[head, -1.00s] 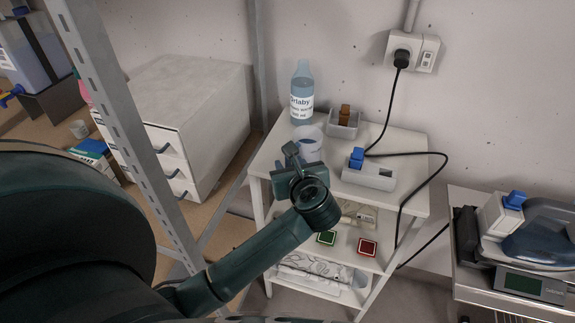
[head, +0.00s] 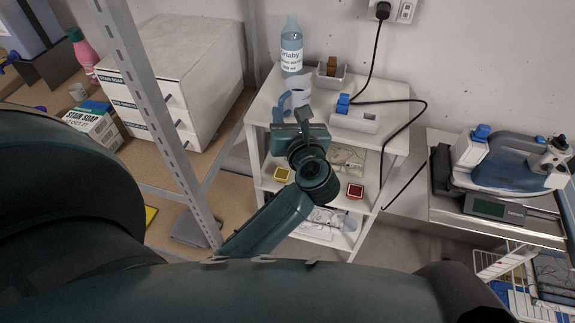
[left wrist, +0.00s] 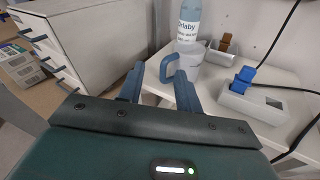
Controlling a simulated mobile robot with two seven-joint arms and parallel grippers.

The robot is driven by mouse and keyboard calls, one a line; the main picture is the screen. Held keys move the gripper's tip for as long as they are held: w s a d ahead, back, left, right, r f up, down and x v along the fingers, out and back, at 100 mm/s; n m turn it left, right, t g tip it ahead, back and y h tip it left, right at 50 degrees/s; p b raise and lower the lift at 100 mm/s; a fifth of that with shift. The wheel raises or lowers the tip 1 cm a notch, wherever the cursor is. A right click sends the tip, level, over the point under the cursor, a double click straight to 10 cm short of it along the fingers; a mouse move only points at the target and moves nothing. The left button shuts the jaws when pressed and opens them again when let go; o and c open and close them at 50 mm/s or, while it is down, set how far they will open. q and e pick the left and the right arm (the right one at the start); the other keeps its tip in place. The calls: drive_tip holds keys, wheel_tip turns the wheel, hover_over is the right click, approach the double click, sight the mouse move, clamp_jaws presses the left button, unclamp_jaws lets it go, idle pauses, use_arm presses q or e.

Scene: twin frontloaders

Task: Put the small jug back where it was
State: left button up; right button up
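The small jug (head: 300,97) is a translucent cup with a blue handle. It stands upright on the top of the white trolley (head: 383,93), close to its left edge and in front of a labelled bottle (head: 291,50). My left gripper (head: 289,116) is just in front of the jug, on its handle side. In the left wrist view, the two fingers (left wrist: 159,80) are spread apart, with the blue handle (left wrist: 169,66) of the jug beyond the gap between them. I see no grip on the jug. My right gripper is not in view.
A grey holder with a brown piece (head: 331,70) stands behind the jug. A white holder with a blue piece (head: 354,118) stands to its right, near a black cable (head: 374,60). A metal rack post (head: 150,100) rises on the left. A scale (head: 495,207) stands at right.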

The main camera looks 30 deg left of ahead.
use_arm(q)
drive_tip(key=s+d+f+m+t+h, duration=0.35)
drive_tip(key=d+m+h, duration=0.3)
drive_tip(key=m, duration=0.95)
drive_tip(key=s+d+f+m+t+h, duration=0.25)
drive_tip(key=d+m+t+h, duration=0.4)
drive_tip(key=m, duration=0.95)
drive_tip(key=s+a+f+m+g+h, duration=0.1)
drive_tip(key=s+a+f+m+g, duration=0.2)
drive_tip(key=s+f+m+g, duration=0.8)
wheel_tip(320, 180, down, 5)
drive_tip(key=shift+s+r+m+g, duration=0.2)
drive_tip(key=shift+s+m+g, duration=0.2)
drive_tip(key=shift+s+m, duration=0.65)
drive_tip(key=shift+d, duration=0.15)
